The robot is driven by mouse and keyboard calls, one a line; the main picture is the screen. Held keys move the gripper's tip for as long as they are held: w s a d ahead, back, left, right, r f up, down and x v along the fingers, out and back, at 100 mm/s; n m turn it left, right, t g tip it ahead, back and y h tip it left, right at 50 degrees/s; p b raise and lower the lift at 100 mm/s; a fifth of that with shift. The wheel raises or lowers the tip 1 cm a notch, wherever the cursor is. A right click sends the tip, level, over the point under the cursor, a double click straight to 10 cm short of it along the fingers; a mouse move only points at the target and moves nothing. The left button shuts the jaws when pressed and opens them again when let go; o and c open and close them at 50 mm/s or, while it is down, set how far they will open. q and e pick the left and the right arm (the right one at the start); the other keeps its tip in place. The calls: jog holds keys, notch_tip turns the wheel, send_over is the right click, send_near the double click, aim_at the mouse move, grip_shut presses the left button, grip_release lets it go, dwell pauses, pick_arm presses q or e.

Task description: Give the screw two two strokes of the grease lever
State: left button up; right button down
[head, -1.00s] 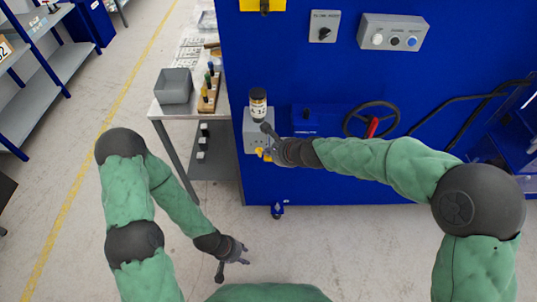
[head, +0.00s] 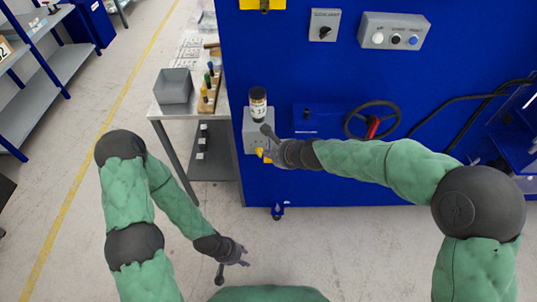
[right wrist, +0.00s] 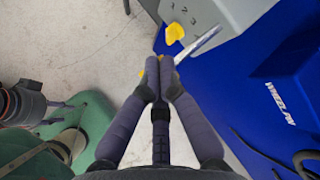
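The grease unit is a grey box (head: 251,125) on the blue machine's left edge, with a dark cartridge (head: 257,104) standing on top. In the right wrist view, the box's face (right wrist: 205,14) carries the digits 1, 2, 3 and a yellow pointer knob (right wrist: 174,33). The metal grease lever (right wrist: 204,41) runs from the box down to my right fingertips. My right gripper (right wrist: 158,67) is closed around the lever's end, with yellow showing at both sides of the fingertips. It hides part of the box in the head view (head: 269,145). My left gripper (head: 232,265) is open and empty above the floor.
A handwheel (head: 372,119) with a red handle is on the machine, right of the grease unit. A side table (head: 157,112) at left carries a grey bin (head: 173,86) and a wooden rack (head: 208,101). The floor around my left gripper is clear.

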jog(key=shift+f+b, duration=0.35)
jog(key=shift+f, duration=0.15)
dwell(0.3)
jog(key=shift+r, duration=0.15)
dwell(0.5)
jog(key=shift+r+p, duration=1.65)
jog(key=shift+r, duration=0.1)
notch_tip(320, 180, up, 5)
jog(key=p, duration=0.5)
